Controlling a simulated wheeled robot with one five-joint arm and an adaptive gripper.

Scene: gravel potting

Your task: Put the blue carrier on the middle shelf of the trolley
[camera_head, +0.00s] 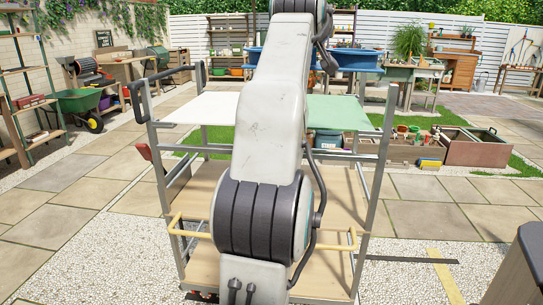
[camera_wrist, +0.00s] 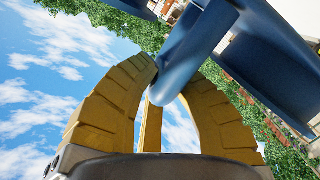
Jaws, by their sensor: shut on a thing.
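The blue carrier (camera_head: 355,60) shows on both sides of my arm in the head view, above the far side of the trolley's top; my arm hides its middle. In the wrist view, my gripper (camera_wrist: 167,82) has its yellow fingers closed around a blue bar of the carrier (camera_wrist: 195,50). My gripper is hidden in the head view. The grey-framed trolley (camera_head: 376,185) stands in front of me. Its top has a white panel (camera_head: 203,108) and a green panel (camera_head: 340,113). A wooden middle shelf (camera_head: 200,183) and a lower wooden shelf (camera_head: 208,268) show below.
Yellow rails (camera_head: 190,233) cross the trolley's near side. A green wheelbarrow (camera_head: 80,103) stands at the left by a shelf rack (camera_head: 30,95). Brown planter boxes (camera_head: 478,150) lie to the right behind. A dark object (camera_head: 520,270) is at the lower right. Paving is open on both sides.

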